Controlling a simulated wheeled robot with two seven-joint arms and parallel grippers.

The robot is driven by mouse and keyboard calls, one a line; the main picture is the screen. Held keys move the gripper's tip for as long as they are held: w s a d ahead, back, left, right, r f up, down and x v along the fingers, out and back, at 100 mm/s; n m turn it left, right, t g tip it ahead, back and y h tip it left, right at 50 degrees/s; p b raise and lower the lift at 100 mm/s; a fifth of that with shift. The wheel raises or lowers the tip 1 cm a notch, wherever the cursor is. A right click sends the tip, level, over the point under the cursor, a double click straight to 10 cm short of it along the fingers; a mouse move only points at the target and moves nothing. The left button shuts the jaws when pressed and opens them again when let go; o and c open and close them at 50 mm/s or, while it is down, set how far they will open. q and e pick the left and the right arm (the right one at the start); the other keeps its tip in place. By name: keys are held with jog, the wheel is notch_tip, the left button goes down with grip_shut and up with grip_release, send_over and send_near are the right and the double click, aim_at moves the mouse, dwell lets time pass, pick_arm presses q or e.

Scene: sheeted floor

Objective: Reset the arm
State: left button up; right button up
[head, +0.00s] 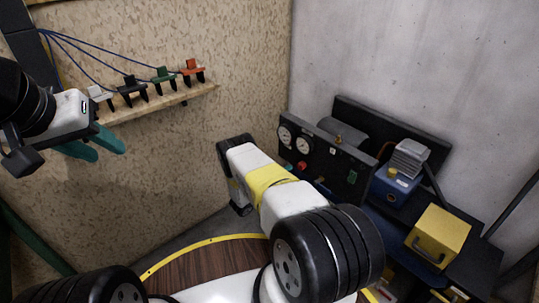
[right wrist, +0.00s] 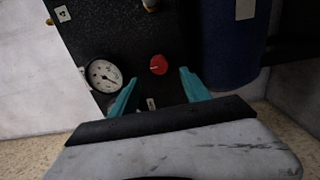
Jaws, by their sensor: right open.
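My left gripper (head: 110,154) is at the left of the head view, in front of the chipboard wall and below the clip shelf. Its two teal fingers are apart with nothing between them. My right arm (head: 270,185), white with a yellow band, reaches forward in the middle of the head view; its fingers are hidden there. In the right wrist view my right gripper (right wrist: 159,76) is open and empty. Its teal fingers point toward a black panel (right wrist: 115,35) with a red knob (right wrist: 158,64) that appears between the fingertips. I cannot tell the distance to the panel.
A wooden shelf (head: 160,104) holds several coloured clips with blue cables. At the right stand the gauge panel (head: 325,160), a blue unit (head: 393,187) and a yellow box (head: 438,236). A gauge (right wrist: 103,76) and blue cylinder (right wrist: 231,45) flank my right fingers.

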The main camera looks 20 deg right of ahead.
jog(key=w+a+r+m+t+y, duration=0.35)
jog(key=w+r+y, duration=0.35)
jog(key=w+r, duration=0.95)
jog(key=s+a+r+y, duration=0.1)
jog(key=a+r+y, duration=0.3)
jog(key=r, duration=0.7)
jog(key=s+a+r+y, duration=0.25)
jog(key=a+r, duration=0.35)
jog(key=r, duration=0.6)
jog(key=s+a+r+y, duration=0.3)
jog(key=s+a+r, duration=0.1)
jog(key=s+r, duration=0.4)
jog(key=s+a+r+y, duration=0.35)
jog(key=s+r, duration=0.25)
jog(key=s, duration=0.3)
jog(key=s+f+g+h, duration=0.1)
jog(key=s+g, duration=0.3)
jog(key=s, duration=2.4)
jog(key=shift+s+f+m, duration=0.3)
jog(key=shift+s+m, duration=0.05)
jog(key=shift+s, duration=0.05)
